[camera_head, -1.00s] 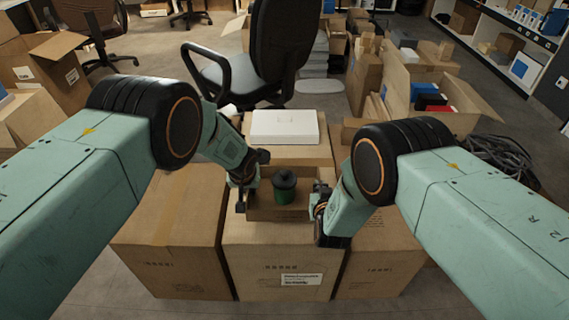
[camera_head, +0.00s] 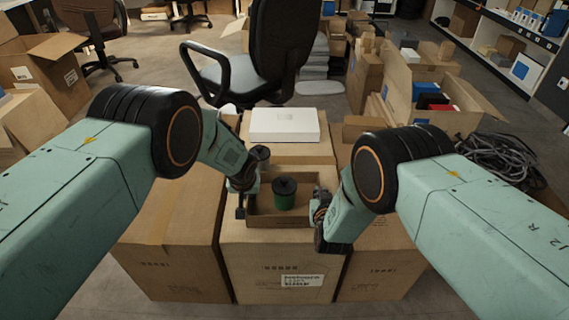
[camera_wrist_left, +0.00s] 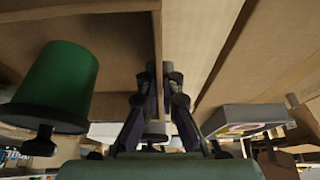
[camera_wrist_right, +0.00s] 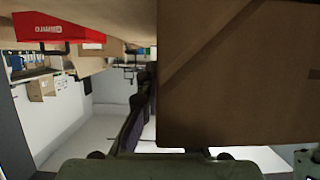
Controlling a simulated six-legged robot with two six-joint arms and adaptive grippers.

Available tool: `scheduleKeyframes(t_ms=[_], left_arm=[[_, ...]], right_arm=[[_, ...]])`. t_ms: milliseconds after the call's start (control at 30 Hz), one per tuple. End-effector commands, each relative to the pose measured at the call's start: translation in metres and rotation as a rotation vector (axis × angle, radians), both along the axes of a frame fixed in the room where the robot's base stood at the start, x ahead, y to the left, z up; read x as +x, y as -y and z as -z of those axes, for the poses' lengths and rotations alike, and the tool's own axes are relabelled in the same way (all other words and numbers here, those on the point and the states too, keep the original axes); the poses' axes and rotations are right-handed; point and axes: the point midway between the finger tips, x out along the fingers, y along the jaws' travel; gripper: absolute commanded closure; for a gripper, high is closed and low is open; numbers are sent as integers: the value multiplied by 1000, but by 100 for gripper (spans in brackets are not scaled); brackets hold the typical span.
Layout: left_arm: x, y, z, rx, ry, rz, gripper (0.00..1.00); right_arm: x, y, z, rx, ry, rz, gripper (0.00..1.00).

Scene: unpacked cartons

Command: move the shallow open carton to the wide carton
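The shallow open carton (camera_head: 280,221) is at the front of the middle stacked carton (camera_head: 270,262). A green can with a black lid (camera_head: 285,193) stands inside it. I cannot tell for sure which brown carton is the wide one; a broad carton (camera_head: 175,245) stands at the left. My left gripper (camera_head: 245,190) is at the shallow carton's left side; in the left wrist view its fingers (camera_wrist_left: 160,70) close on either side of the wall. My right gripper (camera_head: 318,205) is at the right wall; the right wrist view shows one finger outside the wall (camera_wrist_right: 235,80), the other hidden.
A flat white box (camera_head: 285,126) lies on cardboard behind the shallow carton. Another carton (camera_head: 380,265) stands to the right. An office chair (camera_head: 280,50) stands behind. An open carton with red and blue items (camera_head: 445,110) and coiled cables (camera_head: 505,160) are at the right.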

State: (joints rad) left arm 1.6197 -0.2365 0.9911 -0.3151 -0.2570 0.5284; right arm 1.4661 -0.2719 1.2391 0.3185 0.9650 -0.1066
Motion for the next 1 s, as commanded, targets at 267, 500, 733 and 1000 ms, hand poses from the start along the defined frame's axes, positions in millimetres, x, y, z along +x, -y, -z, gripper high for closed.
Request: scheduleKeyframes(t_ms=[267, 500, 733, 1000], left_arm=[[0, 0, 4, 0, 0, 0, 83], [0, 0, 4, 0, 0, 0, 72], [0, 0, 3, 0, 0, 0, 72], [-9, 0, -22, 0, 1, 1, 72]], right_arm=[[0, 0, 4, 0, 0, 0, 83], [0, 0, 4, 0, 0, 0, 72], [0, 0, 4, 0, 0, 0, 72], [0, 0, 4, 0, 0, 0, 72]])
